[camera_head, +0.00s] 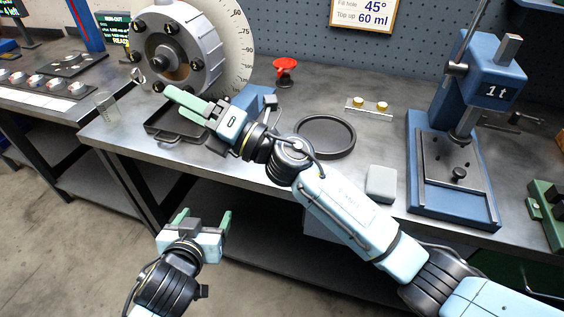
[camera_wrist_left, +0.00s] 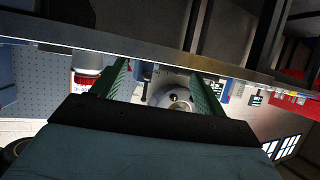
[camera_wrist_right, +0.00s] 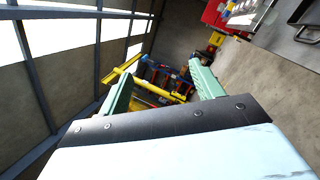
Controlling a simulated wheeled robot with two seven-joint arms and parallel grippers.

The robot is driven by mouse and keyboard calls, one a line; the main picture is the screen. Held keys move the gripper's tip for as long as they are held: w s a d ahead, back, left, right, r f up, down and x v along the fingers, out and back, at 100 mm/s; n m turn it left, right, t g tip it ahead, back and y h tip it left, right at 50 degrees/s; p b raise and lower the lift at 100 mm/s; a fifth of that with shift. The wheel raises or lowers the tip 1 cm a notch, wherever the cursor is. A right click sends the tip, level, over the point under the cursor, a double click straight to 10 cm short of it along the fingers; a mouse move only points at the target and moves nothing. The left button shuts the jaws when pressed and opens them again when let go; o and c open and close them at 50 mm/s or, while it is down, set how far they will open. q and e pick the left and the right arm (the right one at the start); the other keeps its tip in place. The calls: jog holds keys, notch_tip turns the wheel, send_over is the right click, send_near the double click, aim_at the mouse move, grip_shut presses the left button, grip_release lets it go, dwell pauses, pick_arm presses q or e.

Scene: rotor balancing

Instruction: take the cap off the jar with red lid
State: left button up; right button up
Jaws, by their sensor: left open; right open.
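A red-lidded jar (camera_wrist_left: 87,80) with a pale body appears in the left wrist view, upside down in that picture, beyond the bench edge. In the head view a small red funnel-shaped thing (camera_head: 285,67) stands at the back of the bench; I cannot tell whether it is the same object. My left gripper (camera_head: 204,216) is open and empty, in front of the bench, below its top and well apart from the jar. My right gripper (camera_head: 186,106) is open and empty, above the left part of the bench near the dial wheel. Its far finger is partly hidden.
A black tray (camera_head: 160,135) lies under my right gripper, below the large dial wheel (camera_head: 239,50). A black ring (camera_head: 352,135), a grey block (camera_head: 381,183) and a blue press (camera_head: 419,190) stand to the right. My right arm crosses the bench front. A glass beaker (camera_head: 106,106) stands left.

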notch_tip(320, 180, down, 10)
jog(key=n+g+h, duration=0.9)
jog(key=n+h, duration=0.2)
jog(key=n, duration=0.5)
pick_arm(q)
jog(key=w+d+r+m+t+h, duration=0.2)
jog(key=d+h, duration=0.2)
jog(key=d, duration=0.1)
jog(key=w+d+r+m+t+h, duration=0.1)
jog(key=w+d+r+m+h, duration=0.15)
jog(key=d+h, duration=0.2)
pick_arm(e)
jog(key=w+d+h, duration=0.2)
jog(key=d+h, duration=0.1)
jog(key=d, duration=0.2)
jog(key=w+d+r+t+h, duration=0.1)
jog(key=w+d+h, duration=0.2)
jog(key=d, duration=0.2)
jog(key=w+d+r+n+h, duration=0.1)
jog(key=w+d+h, duration=0.2)
jog(key=d, duration=0.2)
jog(key=shift+w+d+r+t, duration=0.15)
jog(key=shift+t, duration=0.15)
jog(key=shift+d+r, duration=0.1)
jog(key=shift+d, duration=0.1)
pick_arm(q)
jog(key=shift+y, duration=0.35)
jog(key=x, duration=1.3)
jog(key=shift+d, duration=0.45)
